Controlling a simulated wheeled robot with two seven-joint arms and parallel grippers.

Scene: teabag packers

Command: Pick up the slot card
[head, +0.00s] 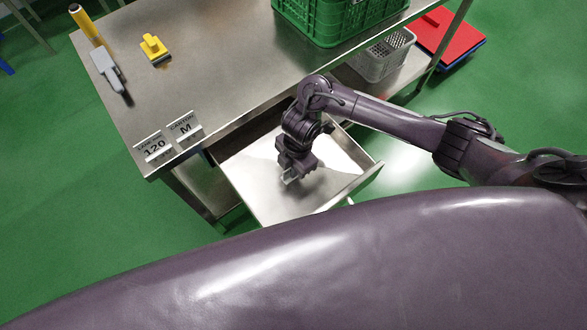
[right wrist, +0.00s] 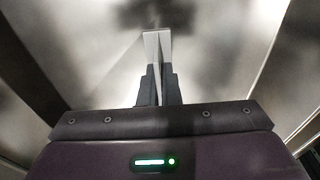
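My right gripper (head: 290,172) points down into the open metal drawer under the table. My left gripper is not in view.
The drawer (head: 262,200) has raised walls around my right gripper and looks otherwise empty. A green crate (head: 335,18) stands farther back.

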